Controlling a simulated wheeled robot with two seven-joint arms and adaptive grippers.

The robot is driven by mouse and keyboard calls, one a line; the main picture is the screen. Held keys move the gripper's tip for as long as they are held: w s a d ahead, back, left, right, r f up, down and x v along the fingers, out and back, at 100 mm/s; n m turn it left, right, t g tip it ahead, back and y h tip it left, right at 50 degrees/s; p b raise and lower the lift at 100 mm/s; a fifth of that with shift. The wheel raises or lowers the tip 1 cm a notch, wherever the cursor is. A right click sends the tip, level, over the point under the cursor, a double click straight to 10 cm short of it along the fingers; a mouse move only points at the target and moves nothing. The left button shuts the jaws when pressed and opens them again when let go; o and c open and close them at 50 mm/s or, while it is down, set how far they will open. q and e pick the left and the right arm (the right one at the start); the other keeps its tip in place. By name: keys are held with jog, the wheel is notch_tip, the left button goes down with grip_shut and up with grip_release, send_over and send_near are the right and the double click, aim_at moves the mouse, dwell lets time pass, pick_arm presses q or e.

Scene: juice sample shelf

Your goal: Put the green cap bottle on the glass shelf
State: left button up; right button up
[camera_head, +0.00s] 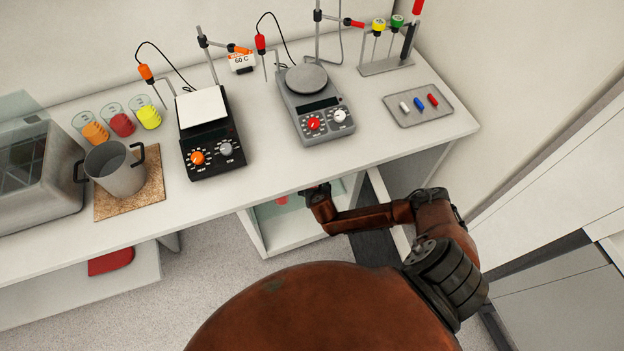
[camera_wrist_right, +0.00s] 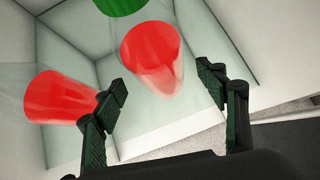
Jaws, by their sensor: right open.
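The green cap bottle shows only as part of a green cap (camera_wrist_right: 121,6) at the top edge of the right wrist view; its body is hidden. My right gripper (camera_wrist_right: 165,80) is open and empty, with its two fingers apart below a clear bottle with a red cap (camera_wrist_right: 150,48). In the head view the right gripper (camera_head: 318,192) is at the cabinet opening under the counter's front edge. A pale glass shelf (camera_head: 269,211) shows in that cabinet. My left gripper is not in view.
Cabinet walls (camera_wrist_right: 250,40) enclose the space. Above, the white counter (camera_head: 375,135) holds a black hot plate (camera_head: 212,150), a grey one (camera_head: 316,105), a pot (camera_head: 118,177) and a tray (camera_head: 418,104).

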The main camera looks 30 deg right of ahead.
jog(key=s+a+p, duration=0.1)
jog(key=s+a, duration=0.2)
jog(key=s, duration=0.5)
jog(key=shift+a+p, duration=0.3)
